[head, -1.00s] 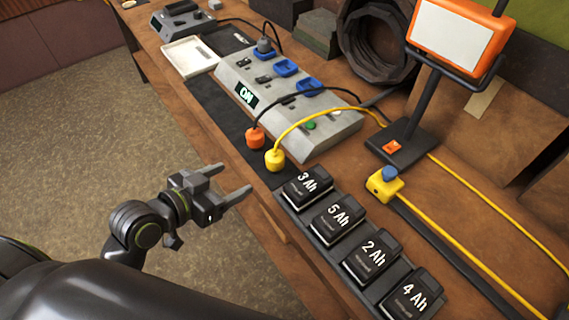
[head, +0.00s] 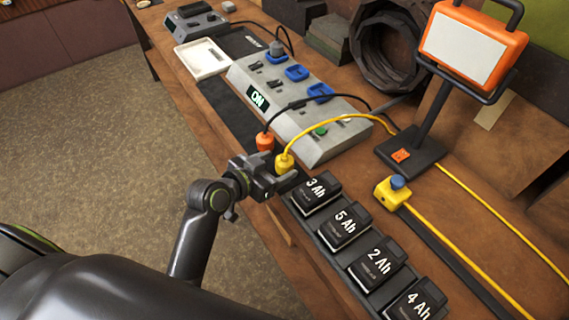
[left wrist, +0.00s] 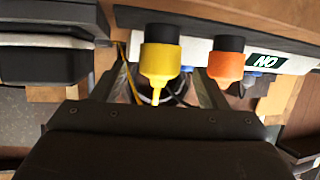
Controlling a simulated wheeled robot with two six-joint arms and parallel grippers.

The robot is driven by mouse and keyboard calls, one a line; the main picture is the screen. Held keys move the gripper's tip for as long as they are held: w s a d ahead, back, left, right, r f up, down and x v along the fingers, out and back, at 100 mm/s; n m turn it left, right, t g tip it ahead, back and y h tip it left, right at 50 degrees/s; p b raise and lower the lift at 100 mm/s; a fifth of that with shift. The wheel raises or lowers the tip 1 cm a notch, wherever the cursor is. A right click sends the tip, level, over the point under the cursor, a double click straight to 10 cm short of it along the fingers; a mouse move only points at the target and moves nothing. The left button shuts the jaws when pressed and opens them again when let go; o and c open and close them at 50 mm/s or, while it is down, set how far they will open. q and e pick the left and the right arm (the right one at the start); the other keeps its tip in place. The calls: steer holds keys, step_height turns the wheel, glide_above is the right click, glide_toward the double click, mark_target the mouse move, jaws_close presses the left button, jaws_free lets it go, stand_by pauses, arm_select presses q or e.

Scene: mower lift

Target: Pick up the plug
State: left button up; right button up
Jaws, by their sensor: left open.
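A yellow plug (head: 284,163) on a yellow cable and an orange plug (head: 264,142) on a black cable are at the near edge of the grey socket unit (head: 305,142). My left gripper (head: 281,178) is open at the yellow plug. In the left wrist view the yellow plug (left wrist: 160,56) shows between the two fingers, with its black end away from me. The orange plug (left wrist: 226,63) is just right of it, beyond the right finger. Whether the fingers touch the yellow plug cannot be told. My right gripper is not in view.
Black battery packs (head: 343,229) stand in a row close to the gripper's right. A yellow box with a blue button (head: 393,191) and an orange-framed lamp (head: 471,40) stand farther right. A white tray (head: 201,59) is at the back left.

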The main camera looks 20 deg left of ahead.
mark_target(288, 161)
arm_select(q)
steer(key=shift+f+p+x, duration=0.2)
steer(key=shift+p+x, duration=0.3)
steer(key=shift+x, duration=2.05)
steer(key=shift+s, duration=0.1)
steer(key=c, duration=1.1)
